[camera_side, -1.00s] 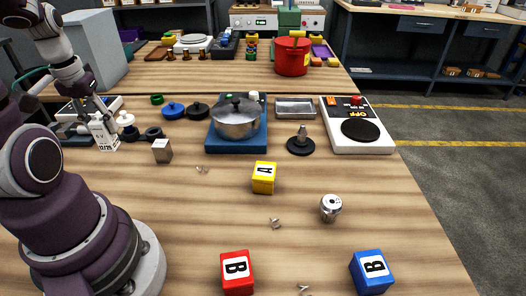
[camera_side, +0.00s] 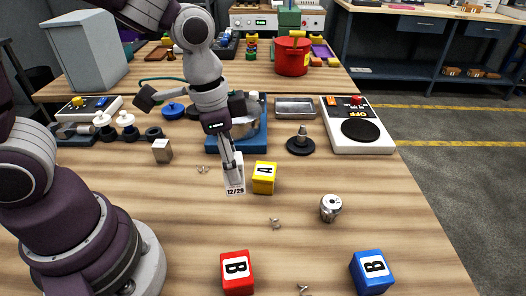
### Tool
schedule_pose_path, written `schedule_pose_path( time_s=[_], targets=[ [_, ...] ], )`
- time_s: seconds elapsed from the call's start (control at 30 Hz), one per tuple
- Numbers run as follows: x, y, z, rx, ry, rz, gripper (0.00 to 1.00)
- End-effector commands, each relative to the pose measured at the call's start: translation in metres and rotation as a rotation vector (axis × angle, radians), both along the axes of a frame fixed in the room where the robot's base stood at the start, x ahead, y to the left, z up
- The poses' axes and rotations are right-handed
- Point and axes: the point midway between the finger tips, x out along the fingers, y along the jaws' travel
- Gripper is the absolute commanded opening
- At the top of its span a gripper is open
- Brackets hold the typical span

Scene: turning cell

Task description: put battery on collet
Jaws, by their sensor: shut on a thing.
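The battery is a white block (camera_side: 235,184) with "12/29" printed low on its face. My gripper (camera_side: 234,160) is shut on its upper part and holds it near the middle of the table, just left of the yellow block marked A. I cannot tell whether its bottom touches the table. The collet looks to be the silver metal cylinder (camera_side: 331,208) with a dark hole in its top, standing upright to the right of the battery, apart from it.
A yellow block (camera_side: 264,178) stands close beside the battery. Red (camera_side: 237,272) and blue (camera_side: 371,272) B blocks stand in front. Small metal bits (camera_side: 275,223) lie between. A blue base (camera_side: 214,145) with a pot, a black spindle (camera_side: 301,145) and a white hotplate (camera_side: 375,140) stand behind.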

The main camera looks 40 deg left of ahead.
Motion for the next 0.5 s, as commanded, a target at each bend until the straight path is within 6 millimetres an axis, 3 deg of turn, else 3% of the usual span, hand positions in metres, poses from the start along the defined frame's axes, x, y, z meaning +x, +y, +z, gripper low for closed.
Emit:
schedule_pose_path(
  time_s=[0.1, 0.2, 0.5],
  targets=[
    [-0.009, -0.027, 0.0, -0.001, 0.001, -0.135, 0.0],
    [-0.007, -0.037, -0.001, -0.001, 0.001, -0.177, 0.0],
    [0.062, -0.072, -0.01, 0.0, 0.004, -0.178, 0.0]
  ],
)
